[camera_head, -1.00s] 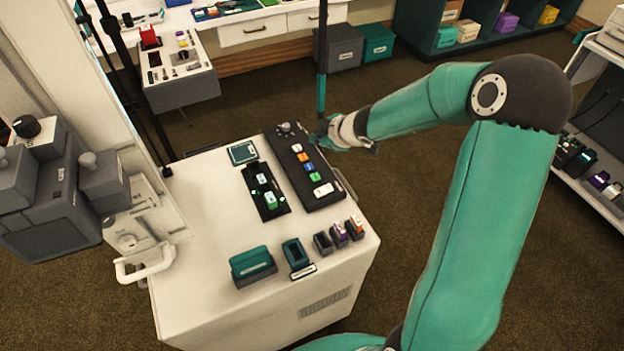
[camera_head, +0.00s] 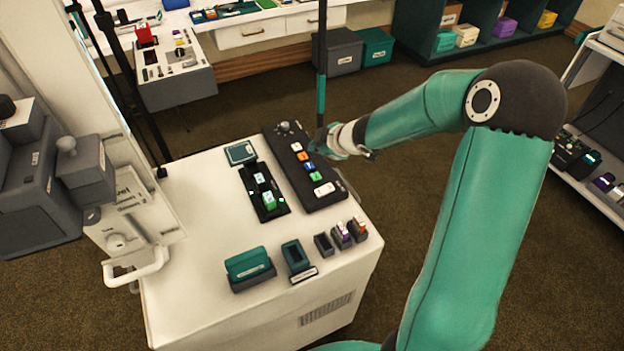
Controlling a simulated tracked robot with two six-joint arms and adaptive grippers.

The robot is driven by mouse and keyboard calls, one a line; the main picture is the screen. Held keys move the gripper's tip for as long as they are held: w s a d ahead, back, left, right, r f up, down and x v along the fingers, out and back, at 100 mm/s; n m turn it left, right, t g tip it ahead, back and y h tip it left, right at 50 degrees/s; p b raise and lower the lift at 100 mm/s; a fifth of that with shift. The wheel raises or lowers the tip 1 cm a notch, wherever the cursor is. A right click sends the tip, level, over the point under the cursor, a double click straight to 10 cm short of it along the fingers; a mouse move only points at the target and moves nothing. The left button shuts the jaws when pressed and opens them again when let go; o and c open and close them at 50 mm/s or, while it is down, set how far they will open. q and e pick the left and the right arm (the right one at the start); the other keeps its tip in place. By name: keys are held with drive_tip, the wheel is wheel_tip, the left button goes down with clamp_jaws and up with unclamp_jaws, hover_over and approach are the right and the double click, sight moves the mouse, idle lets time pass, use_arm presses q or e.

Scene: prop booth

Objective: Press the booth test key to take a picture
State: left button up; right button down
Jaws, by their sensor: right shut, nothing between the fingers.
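A dark control panel (camera_head: 325,203) lies on the white cabinet top (camera_head: 205,220). It has a knob at its far end and a row of white, orange, blue and green keys (camera_head: 309,166), with a wider white key (camera_head: 324,189) at the near end. The labels are too small to read, so I cannot tell which is the test key. My right gripper (camera_head: 326,146) is shut and empty beside the panel's right edge, near the coloured keys. I cannot tell whether it touches the panel. My left gripper is out of view.
A black tray (camera_head: 265,199) with green-and-white pieces lies left of the panel. A teal block (camera_head: 249,265) and several small holders (camera_head: 324,244) stand at the cabinet's near edge. A dark pole (camera_head: 321,70) rises behind the gripper. A white handle (camera_head: 137,268) juts out at left.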

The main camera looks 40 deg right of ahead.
sight(316, 177)
wheel_tip(316, 177, down, 8)
drive_tip(key=b, duration=0.7)
drive_tip(key=shift+r, duration=0.15)
idle(0.8)
drive_tip(key=shift+s+f+b, duration=0.15)
drive_tip(key=shift+f+b, duration=0.15)
drive_tip(key=shift+f, duration=0.05)
drive_tip(key=shift+f+b, duration=0.4)
idle(0.6)
drive_tip(key=shift+r, duration=0.1)
drive_tip(key=shift+r+p, duration=0.75)
drive_tip(key=shift+p, duration=0.15)
